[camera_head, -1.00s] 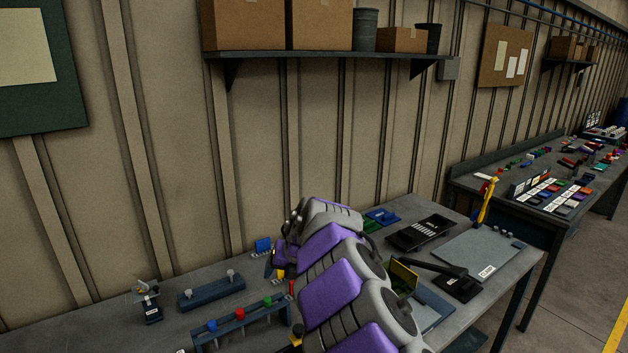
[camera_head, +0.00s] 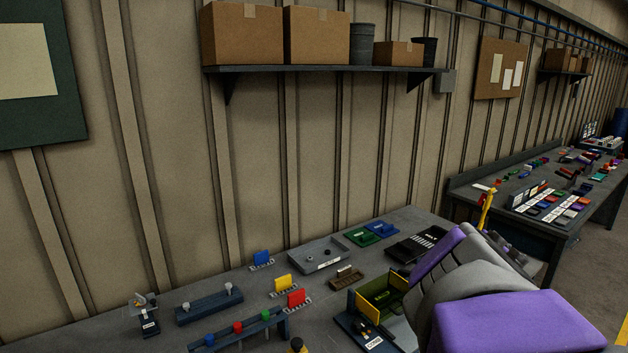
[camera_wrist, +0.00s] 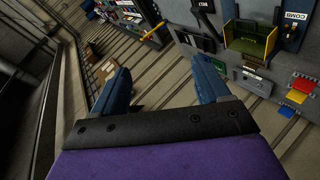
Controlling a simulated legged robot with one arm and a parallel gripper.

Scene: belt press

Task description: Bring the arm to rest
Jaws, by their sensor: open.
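My arm (camera_head: 500,315), purple and grey, fills the lower right of the head view, in front of the right end of the near bench (camera_head: 90,335). In the wrist view my gripper (camera_wrist: 160,66) shows two blue fingers spread well apart, with nothing between them. The fingers stand clear of the bench items in that view. In the head view I cannot make out the fingertips behind the arm's bulk.
A press with yellow side plates (camera_head: 385,300) stands close left of my arm; it also shows in the wrist view (camera_wrist: 250,42). A second bench (camera_head: 490,180) is behind right.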

